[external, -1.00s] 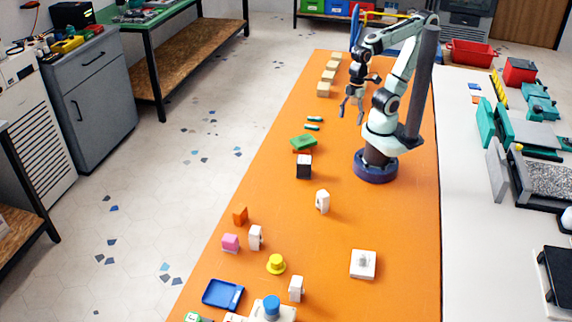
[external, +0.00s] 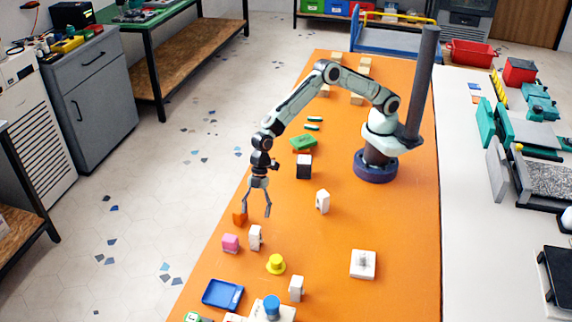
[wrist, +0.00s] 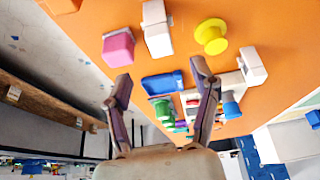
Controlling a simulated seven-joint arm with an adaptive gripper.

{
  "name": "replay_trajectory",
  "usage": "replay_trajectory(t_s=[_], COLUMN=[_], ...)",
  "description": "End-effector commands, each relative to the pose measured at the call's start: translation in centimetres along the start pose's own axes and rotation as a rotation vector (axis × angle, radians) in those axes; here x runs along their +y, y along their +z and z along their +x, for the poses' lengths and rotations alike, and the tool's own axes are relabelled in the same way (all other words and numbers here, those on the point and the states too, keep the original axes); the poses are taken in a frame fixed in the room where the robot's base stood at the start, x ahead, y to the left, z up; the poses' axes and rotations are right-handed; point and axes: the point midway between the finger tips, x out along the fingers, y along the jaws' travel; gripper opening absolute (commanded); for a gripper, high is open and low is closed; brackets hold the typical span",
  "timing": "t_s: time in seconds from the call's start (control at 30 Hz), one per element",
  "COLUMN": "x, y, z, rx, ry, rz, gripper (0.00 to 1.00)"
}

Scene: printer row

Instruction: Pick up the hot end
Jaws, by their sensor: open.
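I cannot tell for sure which small part is the hot end. My gripper (external: 256,213) is open and empty above the table's left edge, beside an orange block (external: 240,219). Its fingers (wrist: 161,78) also show in the wrist view, spread apart with nothing between them. Close by stand a pink block (external: 230,243), an upright white block (external: 255,238) and a yellow knob-like part (external: 276,265). In the wrist view the pink block (wrist: 118,47), white block (wrist: 157,30) and yellow part (wrist: 211,37) lie beyond the fingertips.
A blue tray (external: 222,294), a small white block (external: 297,288) and a white square plate (external: 362,265) lie nearer the camera. Another white block (external: 323,201), a black-and-white box (external: 304,167) and a green block (external: 303,142) stand further back. The table's right-front area has free room.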

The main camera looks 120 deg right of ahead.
Motion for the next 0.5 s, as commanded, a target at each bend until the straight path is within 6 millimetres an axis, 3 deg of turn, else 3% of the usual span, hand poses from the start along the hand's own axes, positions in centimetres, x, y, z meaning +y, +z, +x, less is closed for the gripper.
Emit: replay_trajectory(t_s=[0.3, 0.5], x=[-0.2, -0.2], y=[0.7, 0.7], z=[4.8, 7.0], rx=[-0.013, -0.013], ry=[-0.011, -0.011], rz=[0.008, 0.006], gripper=[0.61, 0.61])
